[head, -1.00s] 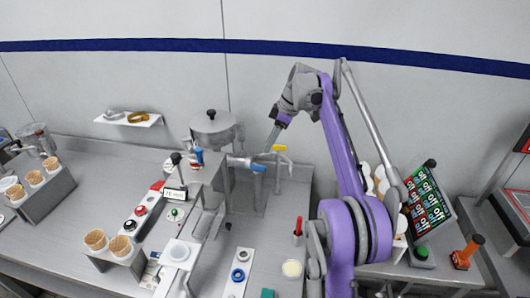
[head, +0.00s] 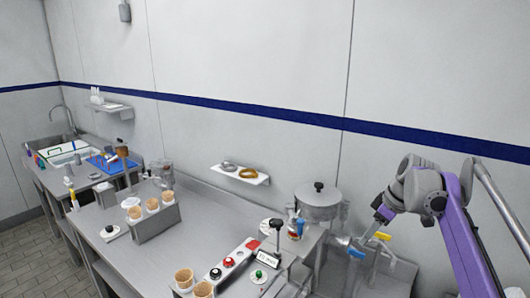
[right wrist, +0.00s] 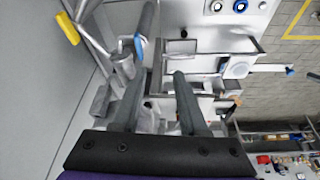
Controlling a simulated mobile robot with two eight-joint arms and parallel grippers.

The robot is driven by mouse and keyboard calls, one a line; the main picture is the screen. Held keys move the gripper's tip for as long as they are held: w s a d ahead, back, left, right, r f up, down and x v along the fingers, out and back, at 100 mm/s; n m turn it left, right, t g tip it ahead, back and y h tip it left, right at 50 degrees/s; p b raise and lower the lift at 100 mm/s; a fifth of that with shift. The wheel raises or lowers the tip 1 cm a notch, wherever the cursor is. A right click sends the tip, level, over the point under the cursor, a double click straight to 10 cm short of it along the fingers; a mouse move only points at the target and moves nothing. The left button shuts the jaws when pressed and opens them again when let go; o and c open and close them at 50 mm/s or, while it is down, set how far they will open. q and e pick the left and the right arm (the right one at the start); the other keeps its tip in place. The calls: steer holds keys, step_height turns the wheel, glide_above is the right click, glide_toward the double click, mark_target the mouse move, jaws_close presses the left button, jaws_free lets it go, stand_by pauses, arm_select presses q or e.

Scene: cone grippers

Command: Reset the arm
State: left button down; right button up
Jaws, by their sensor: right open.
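My right arm (head: 462,240), purple and grey, comes in at the right of the head view. It is bent, with its grey wrist (head: 418,190) raised in front of the wall. My right gripper (head: 367,232) points down and to the left, above the metal fittings beside the steel pot. In the right wrist view its two dark fingers (right wrist: 160,75) are apart, with nothing held between them. My left arm and left gripper are not in view.
The lidded steel pot (head: 318,200) stands left of my right gripper. Blue-handled (head: 356,252) and yellow-handled (head: 382,236) fittings are close below it. A cone holder (head: 143,226) stands on the counter further left. A wall shelf (head: 240,175) holds rings. A sink (head: 65,152) is far left.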

steer(key=s+a+f+m+t+h, duration=0.1)
steer(key=s+a+f+m, duration=0.3)
steer(key=s+a, duration=0.6)
steer(key=s+a+f+m+t+h, duration=0.1)
steer(key=s+f+m, duration=0.3)
steer(key=s+f, duration=1.1)
steer(key=s+a+t, duration=0.1)
steer(key=s, duration=0.2)
steer(key=shift+a+m+h, duration=0.2)
steer(key=shift+m+h, duration=0.1)
steer(key=shift+m, duration=0.1)
